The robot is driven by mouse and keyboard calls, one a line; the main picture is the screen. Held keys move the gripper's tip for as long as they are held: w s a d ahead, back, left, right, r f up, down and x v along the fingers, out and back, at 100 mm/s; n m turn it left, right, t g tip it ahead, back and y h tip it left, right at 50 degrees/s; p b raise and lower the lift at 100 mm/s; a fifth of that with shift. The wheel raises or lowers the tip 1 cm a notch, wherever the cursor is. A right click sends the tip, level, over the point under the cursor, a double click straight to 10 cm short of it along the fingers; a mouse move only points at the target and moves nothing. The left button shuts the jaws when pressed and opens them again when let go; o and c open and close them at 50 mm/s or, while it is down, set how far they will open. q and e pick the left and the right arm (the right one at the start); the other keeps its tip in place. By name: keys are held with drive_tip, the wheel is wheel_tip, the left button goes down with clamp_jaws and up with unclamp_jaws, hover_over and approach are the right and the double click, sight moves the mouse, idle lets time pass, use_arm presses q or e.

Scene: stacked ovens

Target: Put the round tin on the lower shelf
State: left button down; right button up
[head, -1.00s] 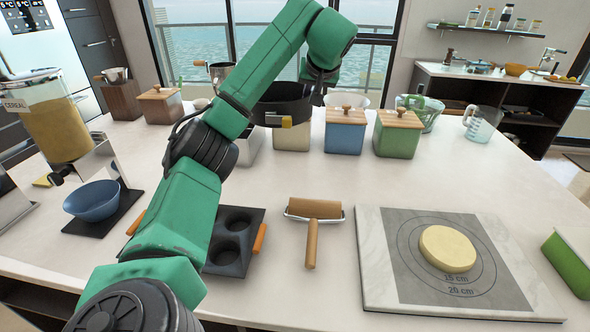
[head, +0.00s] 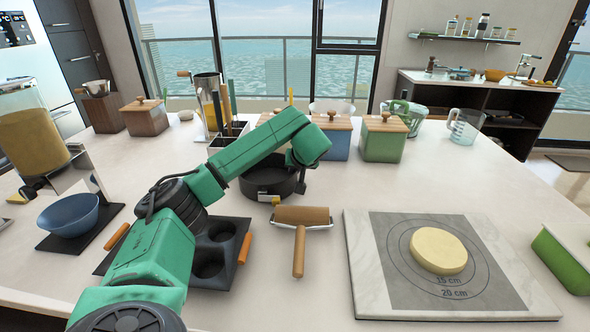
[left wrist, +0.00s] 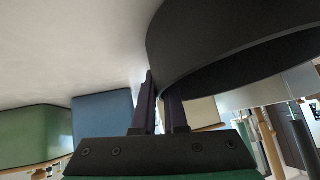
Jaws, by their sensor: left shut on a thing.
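The round tin (head: 268,182) is black, with a metal clasp on its near side. It shows in the head view just behind the rolling pin, partly covered by my left arm. In the left wrist view the tin (left wrist: 235,45) fills the upper right. My left gripper (left wrist: 160,103) is shut on the tin's wall; in the head view it (head: 300,178) is at the tin's right side, mostly hidden by the arm's end. I cannot tell whether the tin touches the counter. My right gripper is not in view. I cannot tell which shelf is the lower one.
The counter (head: 400,185) holds a rolling pin (head: 300,230), a muffin pan (head: 228,275), a marble board (head: 365,285) with dough (head: 438,250), a blue bowl (head: 70,217) and canisters (head: 382,138). A dark shelf unit (head: 515,135) stands at the back right.

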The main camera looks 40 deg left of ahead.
use_arm(q)
drive_tip(key=c, duration=1)
unclamp_jaws()
drive_tip(key=shift+r, duration=0.1)
